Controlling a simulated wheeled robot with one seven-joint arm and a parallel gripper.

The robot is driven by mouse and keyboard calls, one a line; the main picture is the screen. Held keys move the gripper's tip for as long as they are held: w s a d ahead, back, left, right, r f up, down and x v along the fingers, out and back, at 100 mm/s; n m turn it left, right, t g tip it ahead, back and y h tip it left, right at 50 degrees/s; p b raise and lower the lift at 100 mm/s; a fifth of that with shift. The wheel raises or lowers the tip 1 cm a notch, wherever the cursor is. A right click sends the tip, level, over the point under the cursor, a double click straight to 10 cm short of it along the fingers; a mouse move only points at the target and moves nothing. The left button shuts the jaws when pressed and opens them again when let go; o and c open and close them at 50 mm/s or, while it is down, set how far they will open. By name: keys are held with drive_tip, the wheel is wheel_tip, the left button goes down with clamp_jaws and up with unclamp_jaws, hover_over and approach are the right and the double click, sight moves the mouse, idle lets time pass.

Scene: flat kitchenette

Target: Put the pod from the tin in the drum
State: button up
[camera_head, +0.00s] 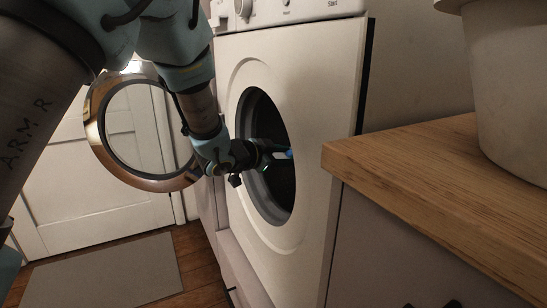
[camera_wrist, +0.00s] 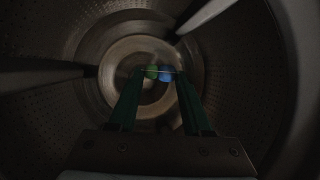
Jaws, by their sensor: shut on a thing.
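The washing machine's drum (camera_head: 275,184) shows dark through its round opening in the head view, with the door (camera_head: 92,130) swung open to the left. In the wrist view, the drum (camera_wrist: 235,85) surrounds my gripper (camera_wrist: 158,74), with perforated walls and pale ribs. My gripper's two green fingers hold a small pod (camera_wrist: 165,74) with blue and green parts between their tips. In the head view, my gripper (camera_head: 284,154) reaches through the opening. The pod is not clear there. The tin is not surely seen.
The white washing machine (camera_head: 307,85) stands beside a wooden counter (camera_head: 430,170). A large pale container (camera_head: 515,95) stands on the counter at the right. A grey mat (camera_head: 105,272) lies on the wooden floor, before a white door (camera_head: 60,215).

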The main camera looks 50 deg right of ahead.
drive_tip(key=s+d+f, duration=0.1)
drive_tip(key=s+d, duration=0.1)
drive_tip(key=d, duration=0.5)
drive_tip(key=shift+s+d+f+b, duration=0.15)
drive_tip(key=shift+s+f+b, duration=0.15)
drive_tip(key=shift+s+f, duration=0.1)
drive_tip(key=o, duration=0.9)
drive_tip(key=shift+r, duration=0.1)
drive_tip(key=v, duration=1)
drive_tip(key=shift+a+p, duration=0.4)
drive_tip(key=shift+r, duration=0.1)
